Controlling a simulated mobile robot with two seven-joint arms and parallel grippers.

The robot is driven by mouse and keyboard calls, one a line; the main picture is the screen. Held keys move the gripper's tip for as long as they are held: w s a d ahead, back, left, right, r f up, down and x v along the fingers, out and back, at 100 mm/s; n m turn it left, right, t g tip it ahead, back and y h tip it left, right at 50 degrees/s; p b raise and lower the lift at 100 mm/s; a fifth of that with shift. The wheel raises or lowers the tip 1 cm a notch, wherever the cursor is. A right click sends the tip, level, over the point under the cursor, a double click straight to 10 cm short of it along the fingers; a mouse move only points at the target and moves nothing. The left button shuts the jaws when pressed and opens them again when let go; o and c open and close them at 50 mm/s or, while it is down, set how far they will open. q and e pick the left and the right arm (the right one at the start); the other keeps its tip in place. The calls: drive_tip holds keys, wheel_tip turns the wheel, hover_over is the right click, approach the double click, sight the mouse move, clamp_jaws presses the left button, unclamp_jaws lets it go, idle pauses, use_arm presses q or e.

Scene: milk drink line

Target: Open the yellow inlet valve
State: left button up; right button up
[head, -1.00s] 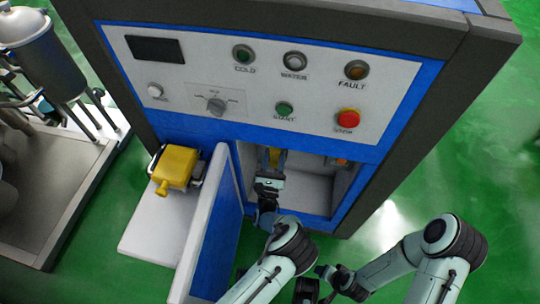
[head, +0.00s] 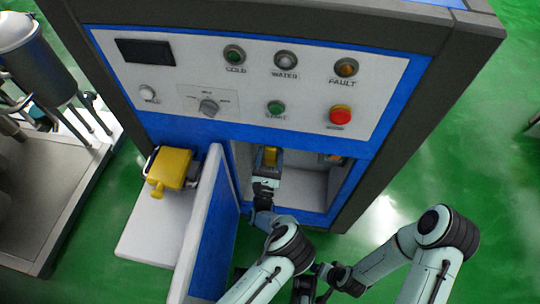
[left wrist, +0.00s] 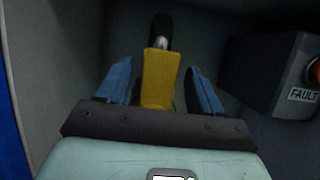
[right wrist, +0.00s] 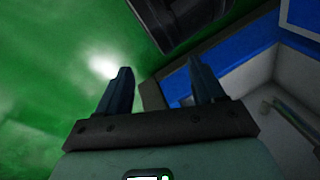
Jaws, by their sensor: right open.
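The yellow inlet valve handle (left wrist: 160,78) is inside the open compartment of the machine. It also shows in the head view (head: 270,155), partly covered by my left gripper. My left gripper (left wrist: 157,68) reaches into the compartment with its fingers open, one on each side of the yellow handle. A gap shows between the handle and both fingers. The pipe behind the handle is dark and partly hidden. My right gripper (right wrist: 159,66) is open and empty, outside the compartment, above the green floor.
The opened blue door (head: 212,225) stands just left of my left arm. A dark box labelled FAULT (left wrist: 270,75) sits right of the handle. A yellow device (head: 172,168) rests on a white shelf (head: 150,225) at the left. The control panel (head: 300,92) is above the compartment.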

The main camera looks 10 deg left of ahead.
use_arm(q)
drive_tip(key=p+v, duration=0.2)
drive_tip(key=v, duration=1.1)
drive_tip(key=shift+s, duration=0.2)
use_arm(e)
drive_tip(key=shift+g+y, duration=0.3)
drive_tip(key=shift+g, duration=0.2)
drive_tip(key=s+r, duration=0.1)
drive_tip(key=s+a, duration=0.1)
drive_tip(key=s+r, duration=0.1)
drive_tip(key=shift+s+a+r, duration=0.3)
drive_tip(key=shift+a+r, duration=0.05)
drive_tip(key=shift+a, duration=0.05)
use_arm(q)
drive_tip(key=shift+f, duration=0.1)
use_arm(e)
drive_tip(key=shift+s, duration=0.1)
